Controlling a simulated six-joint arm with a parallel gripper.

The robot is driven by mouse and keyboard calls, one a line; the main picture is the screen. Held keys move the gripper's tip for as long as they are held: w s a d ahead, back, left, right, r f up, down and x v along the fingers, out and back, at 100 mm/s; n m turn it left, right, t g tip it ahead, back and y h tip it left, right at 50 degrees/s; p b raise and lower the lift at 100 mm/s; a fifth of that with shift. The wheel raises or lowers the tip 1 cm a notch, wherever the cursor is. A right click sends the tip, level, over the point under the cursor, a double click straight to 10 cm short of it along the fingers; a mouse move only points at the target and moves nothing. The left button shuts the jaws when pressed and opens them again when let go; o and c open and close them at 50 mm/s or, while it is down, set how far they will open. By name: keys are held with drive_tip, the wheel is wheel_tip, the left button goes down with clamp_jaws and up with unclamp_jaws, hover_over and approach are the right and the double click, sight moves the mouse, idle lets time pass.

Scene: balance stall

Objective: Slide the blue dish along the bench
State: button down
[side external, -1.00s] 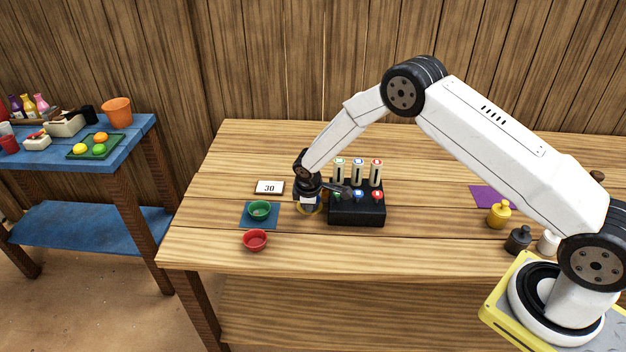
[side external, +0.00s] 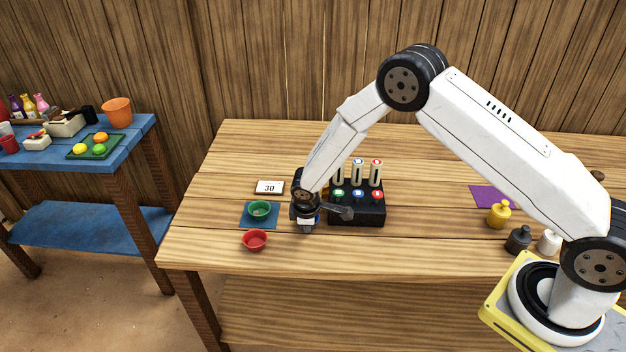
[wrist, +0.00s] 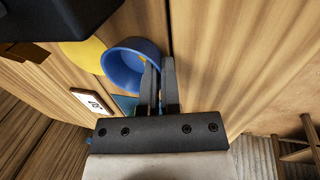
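The blue dish (wrist: 128,66) is a round open bowl in the wrist view, with a yellow round piece (wrist: 84,52) beside it, partly behind it. My gripper (wrist: 159,62) has its two narrow fingers close together at the dish's right rim. One finger overlaps the rim and the other lies just outside it. Whether the rim is pinched between them is unclear. In the side view my gripper (side external: 307,228) is low over the bench, left of the black rack, and hides most of the dish.
A green dish (side external: 260,210) sits on a blue mat (side external: 246,222) just left of my gripper. A red dish (side external: 255,240) is nearer the front edge. A card reading 30 (side external: 269,187) lies behind. The black rack (side external: 356,213) with switches stands close on the right.

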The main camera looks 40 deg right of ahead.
sight(306, 244)
drive_tip(key=shift+s+a, duration=1.7)
drive_tip(key=c, duration=0.7)
unclamp_jaws()
drive_tip(key=shift+c, duration=0.2)
drive_tip(key=shift+r, duration=0.2)
drive_tip(key=v, duration=0.7)
drive_tip(key=shift+r, duration=0.2)
drive_tip(key=shift+s, duration=0.1)
